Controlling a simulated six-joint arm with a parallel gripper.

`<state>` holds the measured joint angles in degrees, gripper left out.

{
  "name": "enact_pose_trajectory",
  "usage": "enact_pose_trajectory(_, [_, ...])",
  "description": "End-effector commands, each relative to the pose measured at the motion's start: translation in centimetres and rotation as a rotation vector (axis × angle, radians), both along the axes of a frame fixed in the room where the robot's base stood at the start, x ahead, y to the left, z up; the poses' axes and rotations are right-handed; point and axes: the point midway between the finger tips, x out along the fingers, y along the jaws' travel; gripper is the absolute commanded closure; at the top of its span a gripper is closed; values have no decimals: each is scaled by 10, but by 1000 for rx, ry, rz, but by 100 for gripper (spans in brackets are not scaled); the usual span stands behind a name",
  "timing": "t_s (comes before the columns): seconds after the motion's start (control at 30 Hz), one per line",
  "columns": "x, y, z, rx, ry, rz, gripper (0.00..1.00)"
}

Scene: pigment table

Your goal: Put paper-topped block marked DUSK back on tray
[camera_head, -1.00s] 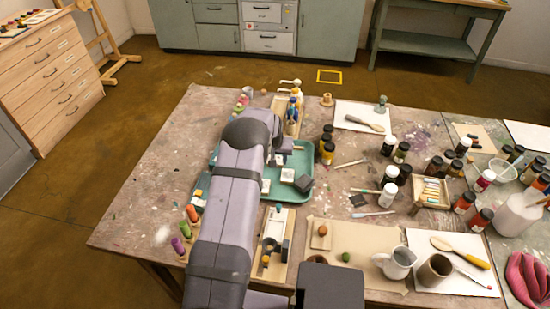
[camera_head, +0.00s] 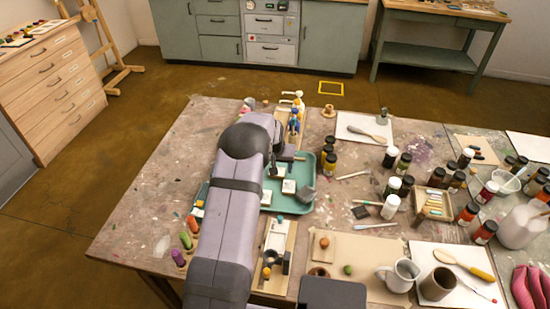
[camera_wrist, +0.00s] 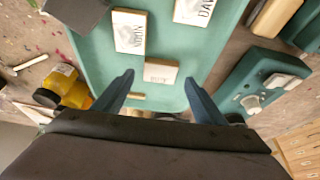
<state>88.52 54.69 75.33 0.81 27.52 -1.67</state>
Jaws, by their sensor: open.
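The teal tray (camera_head: 300,206) lies under my forearm, with several pale-topped blocks on it. In the wrist view the tray (camera_wrist: 215,30) holds a paper-topped block (camera_wrist: 160,71) between my fingers; its faint lettering is unreadable. A second block (camera_wrist: 129,32) has dark lettering I cannot read for sure. A third, at the top edge (camera_wrist: 193,9), has lettering starting with what looks like DA. I cannot tell which is DUSK. My gripper (camera_wrist: 158,79) is open, its fingers either side of the near block, no contact visible. In the head view my arm partly hides the gripper.
A yellow bottle with a black cap (camera_wrist: 66,88) stands left of the tray in the wrist view; a teal holder (camera_wrist: 258,82) lies right. Paint jars (camera_head: 329,162) crowd the head view's right side.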

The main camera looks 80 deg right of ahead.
Motion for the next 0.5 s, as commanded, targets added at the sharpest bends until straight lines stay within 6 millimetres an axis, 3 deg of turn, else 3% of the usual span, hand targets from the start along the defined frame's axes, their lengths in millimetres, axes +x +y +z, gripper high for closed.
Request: enact_pose_trajectory(0.5, [-1, 29, 71, -2, 0, 0, 35])
